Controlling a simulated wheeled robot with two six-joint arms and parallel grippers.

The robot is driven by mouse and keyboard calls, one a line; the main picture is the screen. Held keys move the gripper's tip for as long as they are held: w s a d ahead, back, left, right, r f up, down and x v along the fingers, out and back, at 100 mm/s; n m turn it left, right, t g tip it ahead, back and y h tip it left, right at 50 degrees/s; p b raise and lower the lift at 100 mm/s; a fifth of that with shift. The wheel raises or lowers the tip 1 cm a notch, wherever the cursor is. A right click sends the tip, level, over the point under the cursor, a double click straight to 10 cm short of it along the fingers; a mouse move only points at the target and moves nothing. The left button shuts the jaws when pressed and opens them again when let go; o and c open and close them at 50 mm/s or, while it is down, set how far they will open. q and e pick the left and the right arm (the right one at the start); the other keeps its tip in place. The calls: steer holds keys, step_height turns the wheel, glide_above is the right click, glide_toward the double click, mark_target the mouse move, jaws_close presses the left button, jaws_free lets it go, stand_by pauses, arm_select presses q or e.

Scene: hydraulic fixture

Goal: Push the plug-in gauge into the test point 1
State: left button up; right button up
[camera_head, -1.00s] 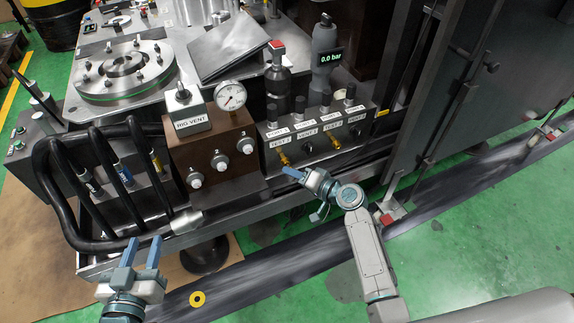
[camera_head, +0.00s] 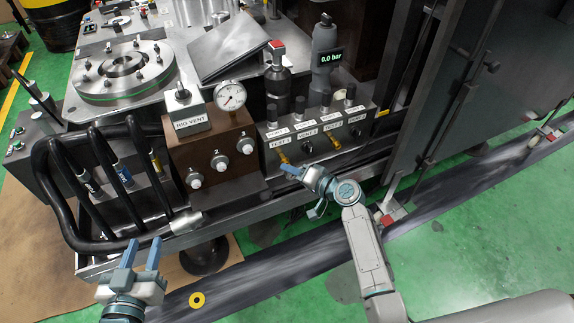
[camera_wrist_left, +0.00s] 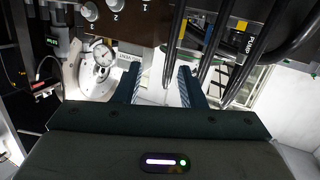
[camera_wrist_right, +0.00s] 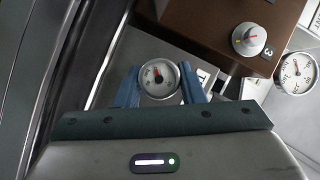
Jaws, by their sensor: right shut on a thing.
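In the head view my right gripper (camera_head: 288,169) is just in front of the leftmost brass test point (camera_head: 283,157) on the grey panel; the gauge is hard to make out there. I cannot tell whether it touches the fitting. My left gripper (camera_head: 143,249) is open and empty in front of the black hoses; its spread fingers also show in the left wrist view (camera_wrist_left: 160,82).
A second brass fitting (camera_head: 335,142) is further right on the panel (camera_head: 308,152). A brown block (camera_head: 208,147) with numbered knobs and a mounted dial (camera_head: 231,95) stands left of it. A display (camera_head: 331,57) reads 0.0 bar. Black hoses (camera_head: 105,185) loop at left.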

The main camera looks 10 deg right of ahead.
steer(key=shift+w, duration=0.1)
steer(key=o, duration=1)
steer(key=shift+o, duration=0.2)
